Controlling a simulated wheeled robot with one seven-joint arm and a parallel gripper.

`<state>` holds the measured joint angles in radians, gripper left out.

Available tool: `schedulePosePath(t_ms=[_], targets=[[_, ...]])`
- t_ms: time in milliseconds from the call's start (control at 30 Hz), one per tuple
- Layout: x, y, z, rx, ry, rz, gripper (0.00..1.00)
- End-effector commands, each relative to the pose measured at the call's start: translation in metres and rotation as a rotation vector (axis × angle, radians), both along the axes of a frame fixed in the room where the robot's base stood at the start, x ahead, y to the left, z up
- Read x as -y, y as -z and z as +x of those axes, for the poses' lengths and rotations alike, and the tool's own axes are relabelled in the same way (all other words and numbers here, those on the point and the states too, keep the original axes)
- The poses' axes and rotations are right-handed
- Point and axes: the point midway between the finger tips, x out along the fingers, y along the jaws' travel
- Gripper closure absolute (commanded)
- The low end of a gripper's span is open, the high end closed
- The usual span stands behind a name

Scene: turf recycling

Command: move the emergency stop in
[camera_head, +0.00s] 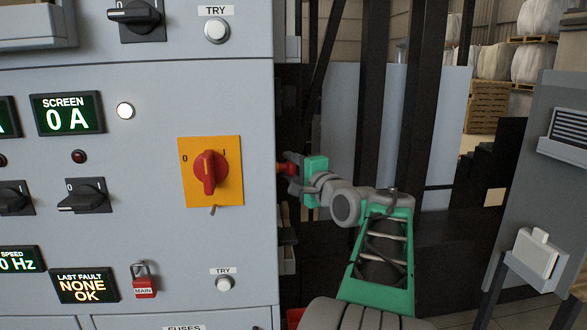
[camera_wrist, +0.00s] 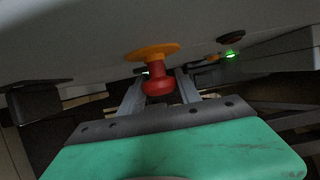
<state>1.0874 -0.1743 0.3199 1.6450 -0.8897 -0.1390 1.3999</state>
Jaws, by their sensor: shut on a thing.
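The emergency stop is a red mushroom button (camera_wrist: 158,86) on an orange-yellow round base (camera_wrist: 152,52), mounted on a grey surface in the wrist view. In the head view its red part (camera_head: 286,169) shows at the right side of the grey cabinet, partly hidden by my gripper. My gripper (camera_head: 291,178) reaches in from the right at that side. In the wrist view its two grey fingers stand left and right of the red button, shut on it. How far the button stands out from its base is hard to tell.
The grey cabinet front (camera_head: 230,95) carries a red rotary switch on a yellow plate (camera_head: 210,171), displays, knobs and a red padlock (camera_head: 144,285). In the wrist view a red button and green light (camera_wrist: 229,54) sit to the right. A grey panel (camera_head: 535,190) stands far right.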

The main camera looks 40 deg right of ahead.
Motion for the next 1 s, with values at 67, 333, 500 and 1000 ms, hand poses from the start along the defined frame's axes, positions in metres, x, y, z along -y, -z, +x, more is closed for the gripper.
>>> schedulePosePath(t_ms=[67, 333, 500, 1000], targets=[[-0.007, 0.002, 0.004, 0.000, -0.005, 0.001, 1.00], [-0.009, 0.001, 0.005, -0.001, -0.008, 0.002, 0.56], [-0.007, 0.000, 0.004, 0.000, -0.004, 0.001, 0.42], [-0.011, 0.003, -0.023, 0.002, 0.002, -0.001, 0.38]])
